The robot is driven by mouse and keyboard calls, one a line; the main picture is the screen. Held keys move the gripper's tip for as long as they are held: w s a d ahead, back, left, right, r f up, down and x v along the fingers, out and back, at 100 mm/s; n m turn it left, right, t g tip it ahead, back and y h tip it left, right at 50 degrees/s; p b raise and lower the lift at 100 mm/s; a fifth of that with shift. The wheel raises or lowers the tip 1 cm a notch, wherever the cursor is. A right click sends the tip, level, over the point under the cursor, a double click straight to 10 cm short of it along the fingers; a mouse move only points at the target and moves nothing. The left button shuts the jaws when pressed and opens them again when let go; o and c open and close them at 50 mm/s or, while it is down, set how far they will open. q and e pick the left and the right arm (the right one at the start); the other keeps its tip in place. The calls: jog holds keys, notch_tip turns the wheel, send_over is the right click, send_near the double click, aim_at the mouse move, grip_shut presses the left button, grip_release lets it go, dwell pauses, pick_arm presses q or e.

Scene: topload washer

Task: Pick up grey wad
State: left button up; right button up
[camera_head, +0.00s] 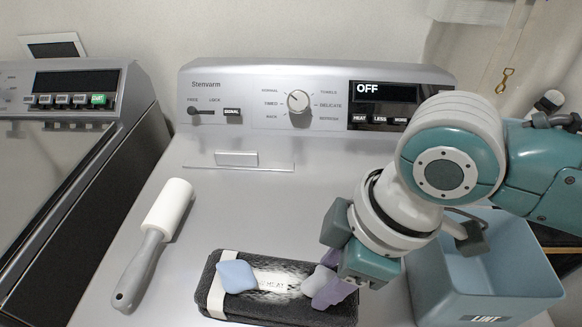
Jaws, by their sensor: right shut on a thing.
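The grey wad (317,279) is at the right part of a dark fuzzy tray (222,262) on the machine's top. My right gripper (326,284) reaches down from the right and is shut on the grey wad, at the tray. Its purple fingers and green-grey body hide part of the wad and the tray's right end. I cannot tell whether the wad still touches the tray. My left gripper is not in view.
A pale blue wad (237,276) lies on the tray's left part. A white lint roller (168,209) lies to the left. A blue-grey bin (490,273) labelled LINT stands at the right, partly behind my right arm. A control panel (230,98) rises at the back.

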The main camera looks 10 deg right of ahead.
grip_shut()
